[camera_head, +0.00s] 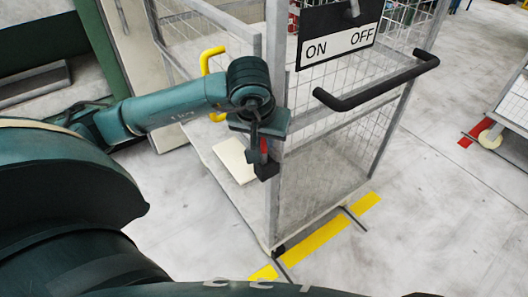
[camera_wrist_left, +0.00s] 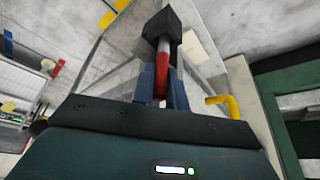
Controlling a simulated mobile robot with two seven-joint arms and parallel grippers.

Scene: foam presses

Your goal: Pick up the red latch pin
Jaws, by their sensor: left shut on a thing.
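The red latch pin (camera_wrist_left: 161,80) shows in the left wrist view between the fingers of my left gripper (camera_wrist_left: 162,88), which is shut on it. A dark block (camera_wrist_left: 160,28) sits at the far end of the pin. In the head view the red pin (camera_head: 263,148) is a small red patch at my left gripper (camera_head: 262,158), beside the front corner post of the mesh cage. The fingers hide part of the pin. I cannot tell whether the pin is free of the post. My right gripper is not in view.
The mesh cage (camera_head: 330,165) has a black handle (camera_head: 376,82), an ON/OFF sign (camera_head: 338,38) and a yellow handle (camera_head: 210,60). A pale flat panel (camera_head: 235,160) lies inside. A yellow floor stripe (camera_head: 325,235) runs along its base. Open floor lies to the right.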

